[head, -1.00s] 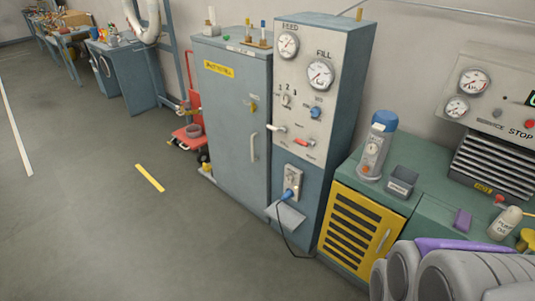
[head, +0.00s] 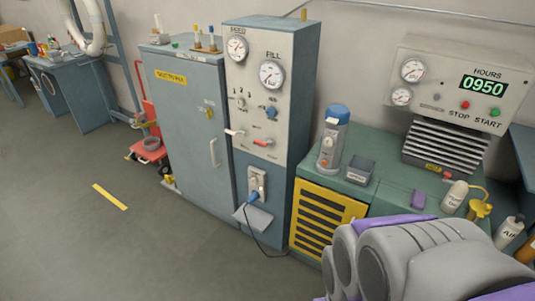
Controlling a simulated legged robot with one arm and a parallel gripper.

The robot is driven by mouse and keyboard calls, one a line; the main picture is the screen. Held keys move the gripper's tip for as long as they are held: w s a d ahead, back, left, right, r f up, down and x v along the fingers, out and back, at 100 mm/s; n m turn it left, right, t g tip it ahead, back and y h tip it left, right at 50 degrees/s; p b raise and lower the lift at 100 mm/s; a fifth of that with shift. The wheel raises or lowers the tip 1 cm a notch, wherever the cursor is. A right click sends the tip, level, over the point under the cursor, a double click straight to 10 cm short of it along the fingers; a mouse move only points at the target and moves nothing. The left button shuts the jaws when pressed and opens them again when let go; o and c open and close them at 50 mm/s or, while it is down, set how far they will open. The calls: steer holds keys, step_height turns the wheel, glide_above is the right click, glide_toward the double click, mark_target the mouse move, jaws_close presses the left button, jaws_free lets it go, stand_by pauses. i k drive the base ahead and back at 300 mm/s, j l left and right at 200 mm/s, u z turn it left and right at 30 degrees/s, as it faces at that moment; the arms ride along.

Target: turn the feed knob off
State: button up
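A tall blue-grey cabinet with a pale control panel (head: 252,150) stands left of centre in the head view. Its top gauge (head: 237,48) is labelled FEED and a second gauge (head: 271,74) is labelled FILL. Below them are a blue knob (head: 271,112) and a small selector (head: 239,102) with numbers above it. Lower down are a white-handled lever (head: 235,133) and a red-handled lever (head: 263,142). The small labels are too blurred to tell which control is the feed knob. My gripper is not in view; grey and purple parts of my arm fill the lower right.
A green bench with a yellow slatted door (head: 325,218) adjoins the panel on the right. The floor at left is clear.

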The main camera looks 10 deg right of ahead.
mark_target(240, 103)
steer(key=i+j, duration=0.95)
steer(key=z, duration=0.05)
